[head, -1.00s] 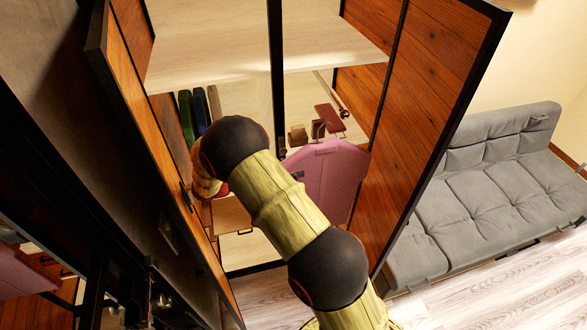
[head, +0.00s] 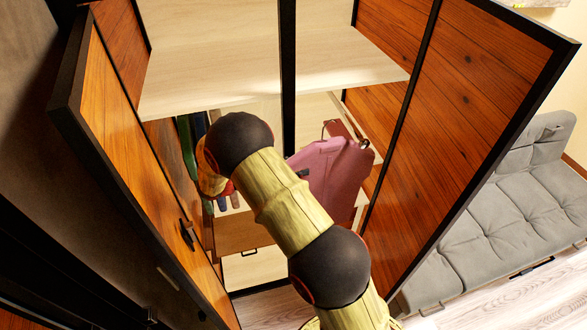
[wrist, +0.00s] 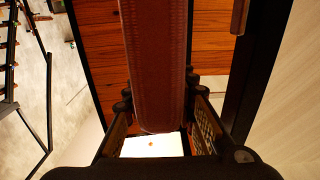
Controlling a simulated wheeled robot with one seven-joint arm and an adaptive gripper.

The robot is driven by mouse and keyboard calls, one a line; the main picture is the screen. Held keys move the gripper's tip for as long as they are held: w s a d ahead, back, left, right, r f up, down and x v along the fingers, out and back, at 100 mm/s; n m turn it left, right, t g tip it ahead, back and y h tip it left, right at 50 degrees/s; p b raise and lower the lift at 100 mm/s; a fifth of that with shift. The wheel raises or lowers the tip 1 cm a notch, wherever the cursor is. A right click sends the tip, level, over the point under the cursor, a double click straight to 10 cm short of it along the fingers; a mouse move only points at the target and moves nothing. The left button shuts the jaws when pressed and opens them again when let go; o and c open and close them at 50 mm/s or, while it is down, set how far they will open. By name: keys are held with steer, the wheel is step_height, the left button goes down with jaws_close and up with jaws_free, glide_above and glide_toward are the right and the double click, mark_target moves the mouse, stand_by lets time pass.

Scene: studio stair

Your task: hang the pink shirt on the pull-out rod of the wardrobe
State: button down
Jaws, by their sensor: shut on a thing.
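The pink shirt (head: 338,168) is in front of the wardrobe's right-hand compartment in the head view, with a hook above its top edge. My arm hides most of my gripper there; a small dark part of it (head: 303,173) shows at the shirt's left edge. In the wrist view a dark reddish, stitched band (wrist: 154,65) runs down between the fingers of my gripper (wrist: 160,100), shut on it; I take it as the shirt seen edge-on in shade. The pull-out rod (head: 358,125) shows behind and above the shirt; contact between them cannot be told.
The wardrobe's left door (head: 130,150) and right door (head: 455,140) stand open on both sides. A pale shelf (head: 215,75) crosses above and a black post (head: 288,70) divides the front. A grey sofa (head: 500,220) is outside at right.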

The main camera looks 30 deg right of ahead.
mark_target(319, 170)
steer(key=shift+d, duration=0.7)
steer(key=shift+x, duration=3)
steer(key=shift+s+f+b, duration=0.15)
steer(key=shift+f+b, duration=0.5)
steer(key=shift+f, duration=0.75)
steer(key=c, duration=1.4)
jaws_free()
steer(key=shift+a, duration=0.1)
